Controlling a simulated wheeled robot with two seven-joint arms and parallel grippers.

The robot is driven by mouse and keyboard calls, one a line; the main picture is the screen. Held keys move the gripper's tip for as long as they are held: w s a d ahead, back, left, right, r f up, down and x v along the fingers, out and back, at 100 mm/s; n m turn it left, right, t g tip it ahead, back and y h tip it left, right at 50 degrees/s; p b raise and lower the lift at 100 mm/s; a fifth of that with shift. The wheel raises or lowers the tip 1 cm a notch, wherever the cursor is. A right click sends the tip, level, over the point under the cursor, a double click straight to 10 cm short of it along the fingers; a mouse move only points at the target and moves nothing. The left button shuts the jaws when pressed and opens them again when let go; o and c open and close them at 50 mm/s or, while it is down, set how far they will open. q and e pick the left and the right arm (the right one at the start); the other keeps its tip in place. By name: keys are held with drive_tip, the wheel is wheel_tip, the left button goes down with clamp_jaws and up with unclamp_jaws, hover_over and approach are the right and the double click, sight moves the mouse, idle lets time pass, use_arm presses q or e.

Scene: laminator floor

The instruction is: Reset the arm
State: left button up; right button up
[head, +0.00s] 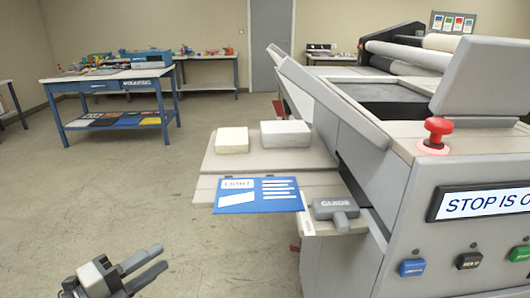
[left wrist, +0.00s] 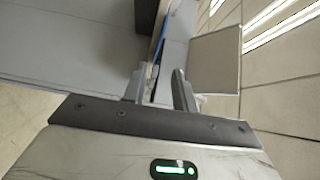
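My left gripper (head: 158,260) is low at the bottom left of the head view, over bare floor. Its two fingers are apart with nothing between them. In the left wrist view the fingers (left wrist: 160,76) also stand apart and empty. The gripper is to the left of and below the machine's feed table (head: 228,188), clear of it. My right gripper is in neither view.
The laminator (head: 400,190) fills the right side, with a lit red stop button (head: 436,134). Its feed table holds two white blocks (head: 232,140), a blue printed sheet (head: 257,195) and a grey guide (head: 335,210). A blue workbench (head: 110,77) stands far left. Floor between is clear.

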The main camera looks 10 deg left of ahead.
use_arm(q)
drive_tip(key=s+d+f+n+g+y, duration=0.2)
drive_tip(key=s+d+f+n, duration=0.1)
drive_tip(key=f+n, duration=0.4)
drive_tip(key=s+d+f+n+g+y, duration=0.1)
drive_tip(key=s+d+f+n+y, duration=0.1)
drive_tip(key=d+f+n, duration=0.3)
drive_tip(key=s+d+f+n+g+y, duration=0.1)
drive_tip(key=s+d+f+n, duration=0.3)
drive_tip(key=f+n, duration=0.5)
drive_tip(key=shift+s+g+y, duration=0.2)
drive_tip(key=shift+g+y, duration=0.2)
drive_tip(key=shift+g, duration=0.4)
drive_tip(key=shift+f, duration=0.1)
